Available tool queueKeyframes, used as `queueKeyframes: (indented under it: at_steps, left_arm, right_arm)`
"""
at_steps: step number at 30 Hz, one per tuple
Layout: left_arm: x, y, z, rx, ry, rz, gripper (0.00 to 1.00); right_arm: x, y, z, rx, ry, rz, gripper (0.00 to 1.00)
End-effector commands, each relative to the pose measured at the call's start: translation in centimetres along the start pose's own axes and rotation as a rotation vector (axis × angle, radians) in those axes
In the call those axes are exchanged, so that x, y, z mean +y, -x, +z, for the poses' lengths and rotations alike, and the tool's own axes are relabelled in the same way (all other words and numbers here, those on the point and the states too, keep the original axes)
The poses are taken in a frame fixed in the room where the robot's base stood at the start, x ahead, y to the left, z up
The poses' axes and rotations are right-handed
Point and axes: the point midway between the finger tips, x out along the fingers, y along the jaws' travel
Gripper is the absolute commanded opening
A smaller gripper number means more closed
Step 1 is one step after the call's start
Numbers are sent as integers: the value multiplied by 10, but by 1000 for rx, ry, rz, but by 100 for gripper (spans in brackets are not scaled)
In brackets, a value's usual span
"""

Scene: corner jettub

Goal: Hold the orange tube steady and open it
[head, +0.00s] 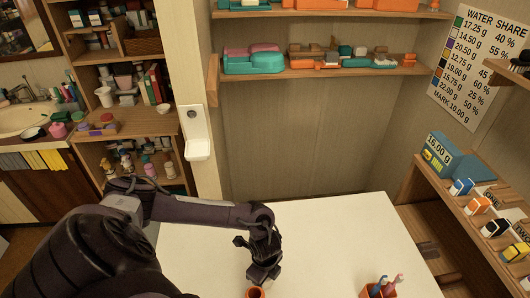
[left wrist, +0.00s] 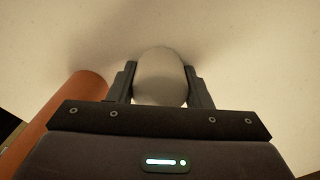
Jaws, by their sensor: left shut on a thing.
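My left gripper (head: 266,280) is low over the white table. In the left wrist view its fingers (left wrist: 160,88) are shut on a pale rounded piece (left wrist: 160,75), which looks like a cap. The orange tube (head: 256,293) shows at the bottom edge of the head view, just below and left of the gripper, with a dark opening on top. In the left wrist view the tube (left wrist: 68,105) slants at the left, beside the gripper and apart from the pale piece. Its lower part is hidden. My right gripper is not in view.
An orange holder (head: 368,292) with brushes stands on the white table (head: 335,225) at the right. The table between is clear. Shelves rise behind, and a side shelf (head: 450,180) with small boxes is at the right.

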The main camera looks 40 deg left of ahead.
Motion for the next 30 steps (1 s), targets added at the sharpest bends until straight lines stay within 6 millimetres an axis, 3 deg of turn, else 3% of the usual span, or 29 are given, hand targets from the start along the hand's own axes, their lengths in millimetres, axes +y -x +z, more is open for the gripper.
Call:
queueKeyframes:
  at_steps: [8, 9, 14, 23, 26, 30]
  left_arm:
    - [0, -3, 0, 1, 0, 0, 18]
    - [0, -2, 0, 1, 0, -1, 48]
    - [0, -2, 0, 1, 0, 0, 67]
    - [0, 1, 0, 1, 0, -1, 67]
    - [-1, 9, -1, 3, 0, -2, 67]
    - [-1, 35, 0, 2, -3, -4, 67]
  right_arm:
    - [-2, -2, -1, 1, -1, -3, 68]
    - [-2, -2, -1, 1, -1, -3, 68]
    - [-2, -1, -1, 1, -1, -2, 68]
    - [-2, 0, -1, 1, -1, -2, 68]
    - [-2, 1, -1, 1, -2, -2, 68]
    - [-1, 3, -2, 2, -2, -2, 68]
